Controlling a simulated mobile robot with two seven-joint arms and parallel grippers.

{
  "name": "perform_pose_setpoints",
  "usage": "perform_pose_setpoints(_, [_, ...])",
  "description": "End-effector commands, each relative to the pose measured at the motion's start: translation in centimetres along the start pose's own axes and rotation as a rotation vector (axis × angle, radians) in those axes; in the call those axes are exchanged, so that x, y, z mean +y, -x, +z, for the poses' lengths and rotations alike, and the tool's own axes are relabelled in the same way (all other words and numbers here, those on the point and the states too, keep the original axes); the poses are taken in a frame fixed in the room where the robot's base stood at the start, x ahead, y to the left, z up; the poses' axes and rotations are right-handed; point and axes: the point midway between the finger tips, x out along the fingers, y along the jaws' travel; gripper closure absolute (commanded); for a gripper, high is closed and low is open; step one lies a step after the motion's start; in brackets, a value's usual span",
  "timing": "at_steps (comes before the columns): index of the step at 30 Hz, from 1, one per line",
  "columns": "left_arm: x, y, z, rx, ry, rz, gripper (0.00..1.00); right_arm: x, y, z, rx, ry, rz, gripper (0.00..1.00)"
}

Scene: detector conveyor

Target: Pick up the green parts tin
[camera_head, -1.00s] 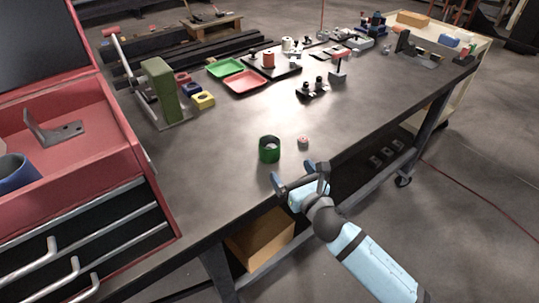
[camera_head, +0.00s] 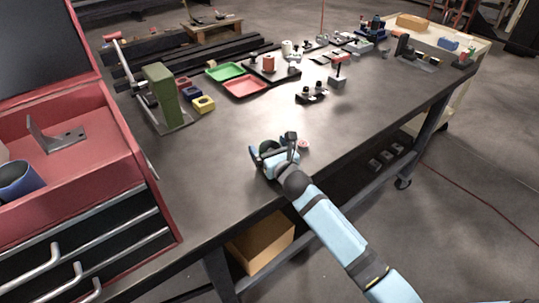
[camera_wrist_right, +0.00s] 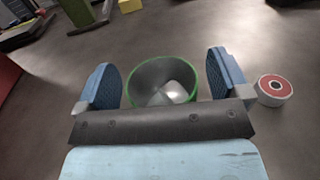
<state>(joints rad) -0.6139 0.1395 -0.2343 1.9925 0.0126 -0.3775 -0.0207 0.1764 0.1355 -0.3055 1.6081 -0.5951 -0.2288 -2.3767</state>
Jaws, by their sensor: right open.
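The green parts tin (camera_wrist_right: 148,74) is an open round cup with a bright green rim and a pale, shiny lump inside. In the wrist view it sits between the two blue-padded fingers of my right gripper (camera_wrist_right: 163,76), with a gap on each side. In the head view my right gripper (camera_head: 272,147) is low over the workbench's near edge and hides most of the tin. The gripper is open and not closed on anything. My left gripper is not in view.
A small red-and-white roll (camera_wrist_right: 274,88) lies just right of the right finger; it also shows in the head view (camera_head: 303,145). A red tool chest (camera_head: 100,170) stands at left. Red tray (camera_head: 245,86), green tray (camera_head: 225,70) and a green block stand (camera_head: 162,95) are farther back. The bench middle is clear.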

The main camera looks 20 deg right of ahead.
Motion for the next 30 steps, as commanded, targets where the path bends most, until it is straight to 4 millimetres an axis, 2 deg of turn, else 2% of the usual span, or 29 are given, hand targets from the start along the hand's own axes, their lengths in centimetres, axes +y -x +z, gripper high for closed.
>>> perform_pose_setpoints(7, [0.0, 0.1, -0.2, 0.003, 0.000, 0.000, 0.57, 0.0, -0.1, 0.0, 0.000, 0.000, 0.000, 0.08])
perform_pose_setpoints(14, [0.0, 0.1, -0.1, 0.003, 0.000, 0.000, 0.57, 0.0, -0.1, 0.0, 0.000, 0.000, 0.000, 0.60])
perform_pose_setpoints(24, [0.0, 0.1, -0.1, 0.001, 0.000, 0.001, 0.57, -0.1, -0.1, 0.3, -0.002, 0.001, 0.000, 0.60])
perform_pose_setpoints(30, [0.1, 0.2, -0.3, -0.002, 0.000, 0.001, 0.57, -0.1, -0.2, 2.5, -0.005, 0.003, 0.002, 0.60])
